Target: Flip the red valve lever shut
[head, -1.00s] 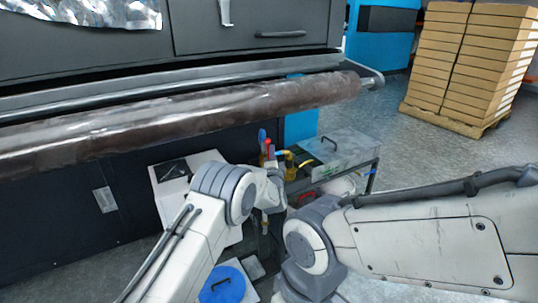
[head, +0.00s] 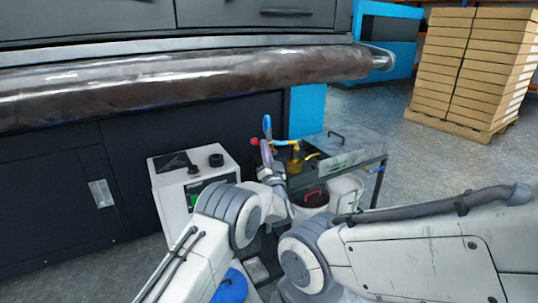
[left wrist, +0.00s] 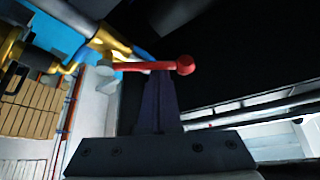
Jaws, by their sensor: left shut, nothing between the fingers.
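The red valve lever, with a round red knob (left wrist: 185,64), lies across the left wrist view as a short bar on a pale hub. In the head view its knob (head: 255,141) shows just left of my left gripper (head: 266,150). The left fingers (left wrist: 160,78) are shut and empty, their tips at the lever's bar near the knob; I cannot tell whether they touch it. The brass valve body (head: 295,160) stands to the right in the head view, and brass pipework (left wrist: 103,42) shows in the wrist view. My right gripper is out of view.
A blue handle (head: 267,126) stands up above the left fingertips. A metal cart (head: 345,152) with a lidded box is right of the valve. A white control unit (head: 172,195) stands left. A large dark roll (head: 200,82) spans above.

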